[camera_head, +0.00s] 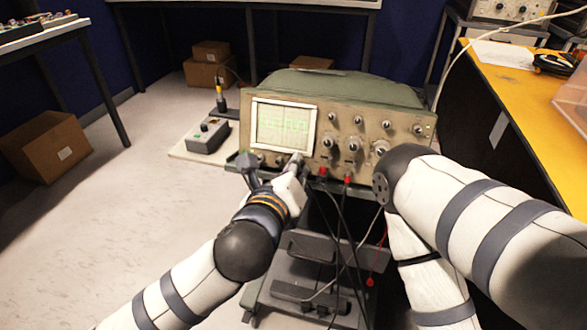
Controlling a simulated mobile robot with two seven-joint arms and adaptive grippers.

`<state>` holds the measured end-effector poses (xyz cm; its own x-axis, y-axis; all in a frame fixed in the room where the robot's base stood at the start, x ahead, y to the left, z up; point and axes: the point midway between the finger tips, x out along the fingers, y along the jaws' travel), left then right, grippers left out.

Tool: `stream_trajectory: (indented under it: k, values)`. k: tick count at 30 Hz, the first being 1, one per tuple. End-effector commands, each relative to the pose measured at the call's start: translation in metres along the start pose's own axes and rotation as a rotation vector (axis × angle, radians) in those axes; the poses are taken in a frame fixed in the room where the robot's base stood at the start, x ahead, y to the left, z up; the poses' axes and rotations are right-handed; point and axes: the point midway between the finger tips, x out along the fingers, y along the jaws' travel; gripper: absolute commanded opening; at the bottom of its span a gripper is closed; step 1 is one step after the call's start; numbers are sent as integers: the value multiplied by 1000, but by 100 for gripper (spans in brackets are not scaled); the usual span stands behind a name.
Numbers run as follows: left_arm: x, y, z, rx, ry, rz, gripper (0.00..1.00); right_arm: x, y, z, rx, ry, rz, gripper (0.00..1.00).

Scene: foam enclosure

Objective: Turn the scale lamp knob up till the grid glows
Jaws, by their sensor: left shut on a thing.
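The oscilloscope (345,112) is a beige-fronted, green-cased instrument on a cart. Its screen (284,126) is at the left of the panel, pale, with green marks and faint grid lines showing. My left gripper (291,166) is at the panel's lower edge, just under the screen, shut on a small knob there. The gripper mostly hides that knob, so its pointer and label cannot be read. My right arm crosses the right side of the picture and bends downward in front of the panel's right end; its gripper is not in view.
Black cables with red plugs (347,180) hang from the panel's lower edge, right of my left gripper. A grey box (208,135) stands on a board to the left. A yellow-topped bench (530,95) is at right. Open floor lies at left.

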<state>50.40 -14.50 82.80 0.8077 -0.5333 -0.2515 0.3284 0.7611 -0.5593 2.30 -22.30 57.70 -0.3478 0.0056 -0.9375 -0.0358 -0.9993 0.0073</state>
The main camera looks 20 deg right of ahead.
Motion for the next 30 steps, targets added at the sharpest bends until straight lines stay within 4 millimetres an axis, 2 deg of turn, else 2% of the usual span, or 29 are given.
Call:
stream_trajectory:
  k: [30]
  values:
    - [-1, 0, 4, 966, 24, -52, 0, -24, -1, -10, 1, 58, -3, 40]
